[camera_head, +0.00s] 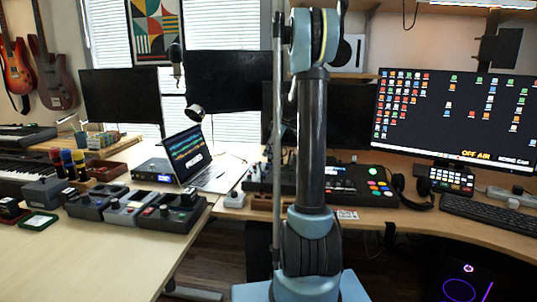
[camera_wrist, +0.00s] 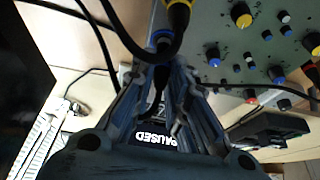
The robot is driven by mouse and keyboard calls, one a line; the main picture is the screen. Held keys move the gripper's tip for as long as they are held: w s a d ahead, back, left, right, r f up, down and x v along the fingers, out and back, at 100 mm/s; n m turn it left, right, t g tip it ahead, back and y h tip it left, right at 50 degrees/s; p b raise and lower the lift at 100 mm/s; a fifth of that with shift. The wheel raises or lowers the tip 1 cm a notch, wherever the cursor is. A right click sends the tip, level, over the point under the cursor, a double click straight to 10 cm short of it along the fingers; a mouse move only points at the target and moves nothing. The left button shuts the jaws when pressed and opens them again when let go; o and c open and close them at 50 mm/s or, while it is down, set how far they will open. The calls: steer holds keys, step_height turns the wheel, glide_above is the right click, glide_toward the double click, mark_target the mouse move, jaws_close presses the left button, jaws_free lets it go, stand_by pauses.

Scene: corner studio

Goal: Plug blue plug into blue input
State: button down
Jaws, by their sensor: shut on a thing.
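In the wrist view my gripper (camera_wrist: 167,65) is shut on a blue plug (camera_wrist: 161,37), which shows at the fingertips. A black cable loops close around the plug. A yellow plug (camera_wrist: 180,8) is just beyond it at the top edge. A grey panel (camera_wrist: 215,25) with blue, yellow and white knobs lies to the right of the fingertips. The blue input cannot be made out, and whether the blue plug touches any socket cannot be told. In the head view my arm stands upright in the middle; the gripper is not seen there.
In the wrist view black cables (camera_wrist: 98,38) cross the left side. In the head view a laptop (camera_head: 195,160), pedals (camera_head: 170,212), a control pad (camera_head: 365,185), headphones (camera_head: 413,190) and a monitor (camera_head: 450,115) stand on the desks. The front left desktop is clear.

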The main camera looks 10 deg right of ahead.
steer(key=shift+f, duration=0.55)
stand_by(0.7)
steer(key=c, duration=1.5)
jaws_free()
steer(key=v, duration=1.2)
steer(key=shift+w, duration=0.1)
